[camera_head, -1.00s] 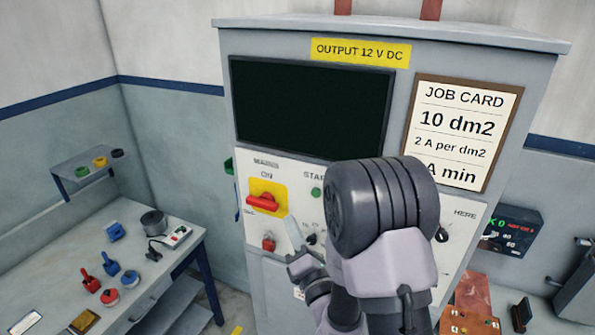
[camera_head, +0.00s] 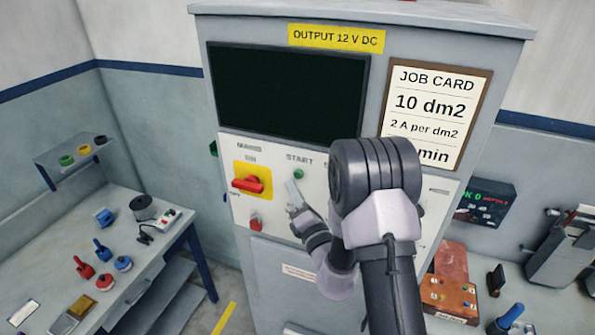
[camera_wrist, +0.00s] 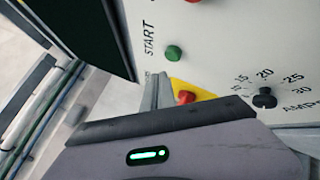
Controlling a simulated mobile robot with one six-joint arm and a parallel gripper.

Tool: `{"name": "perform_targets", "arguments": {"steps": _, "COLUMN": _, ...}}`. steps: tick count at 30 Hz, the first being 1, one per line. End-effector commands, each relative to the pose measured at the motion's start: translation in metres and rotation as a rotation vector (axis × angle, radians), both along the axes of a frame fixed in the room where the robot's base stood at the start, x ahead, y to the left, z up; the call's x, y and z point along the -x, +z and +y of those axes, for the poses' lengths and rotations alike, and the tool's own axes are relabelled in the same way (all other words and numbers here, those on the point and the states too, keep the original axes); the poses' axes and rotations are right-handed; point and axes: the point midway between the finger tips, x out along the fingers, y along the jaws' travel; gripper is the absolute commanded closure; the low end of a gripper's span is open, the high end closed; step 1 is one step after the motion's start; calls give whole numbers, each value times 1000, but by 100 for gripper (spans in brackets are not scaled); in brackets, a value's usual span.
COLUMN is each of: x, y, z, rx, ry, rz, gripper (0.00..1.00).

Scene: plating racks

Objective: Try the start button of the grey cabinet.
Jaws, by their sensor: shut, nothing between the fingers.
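The grey cabinet (camera_head: 425,40) stands in front of me with a dark screen (camera_head: 285,95). Its green start button (camera_head: 298,174) sits under the word START, and it also shows in the wrist view (camera_wrist: 173,53). My gripper (camera_head: 292,188) is shut and empty. Its fingertips are just below and left of the button in the head view. In the wrist view the fingers (camera_wrist: 158,88) point toward the panel, with a visible offset from the button. I cannot tell whether they touch the panel. My arm hides the panel's middle.
A red mains switch (camera_head: 248,184) on a yellow plate and a red button (camera_head: 256,222) are left of my gripper. A dial (camera_wrist: 264,98) shows in the wrist view. A workbench (camera_head: 60,265) with tools stands at left. A job card (camera_head: 435,105) hangs on the cabinet.

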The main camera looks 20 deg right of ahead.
Motion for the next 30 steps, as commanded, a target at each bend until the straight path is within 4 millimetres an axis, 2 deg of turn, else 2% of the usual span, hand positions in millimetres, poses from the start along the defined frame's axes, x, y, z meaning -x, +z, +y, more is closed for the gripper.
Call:
{"name": "perform_targets", "arguments": {"steps": 6, "x": -9, "y": 0, "z": -7, "rx": 0, "ry": -1, "rz": 1, "gripper": 100}}
{"name": "perform_targets", "arguments": {"steps": 30, "x": -9, "y": -1, "z": -7, "rx": 1, "ry": 0, "rz": 1, "gripper": 100}}
